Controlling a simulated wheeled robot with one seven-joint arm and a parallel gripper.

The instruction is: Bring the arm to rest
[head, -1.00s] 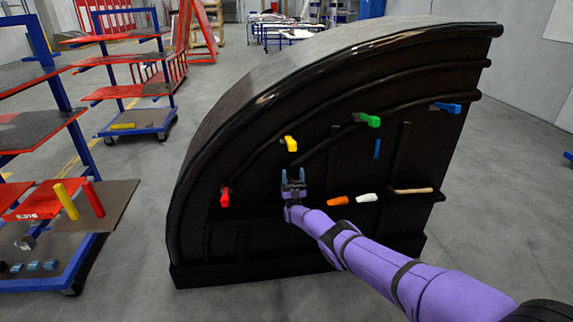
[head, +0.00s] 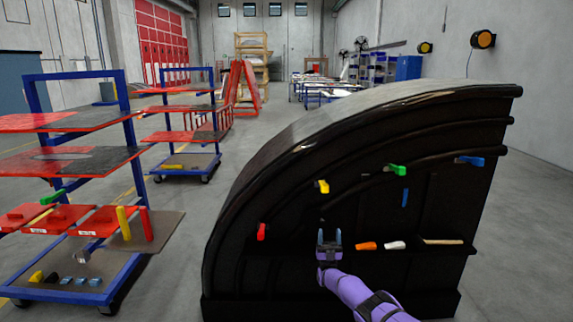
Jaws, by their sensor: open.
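My gripper (head: 329,238) is at the end of my purple arm, in front of the black nosecone (head: 300,200). Its two fingers point up and are apart, with nothing visible between them. Red (head: 262,232), yellow (head: 322,187), green (head: 396,170) and blue (head: 469,160) clamps sit along the nosecone's curved ribs. The gripper is below the yellow clamp and apart from it. The arm's lower part is cut off by the bottom edge.
An orange tool (head: 366,246), a white tool (head: 395,245) and a wooden-handled tool (head: 442,241) lie on the nosecone's ledge, right of my gripper. A blue cart (head: 75,297) with red shelves stands at left. Grey floor is clear between cart and nosecone.

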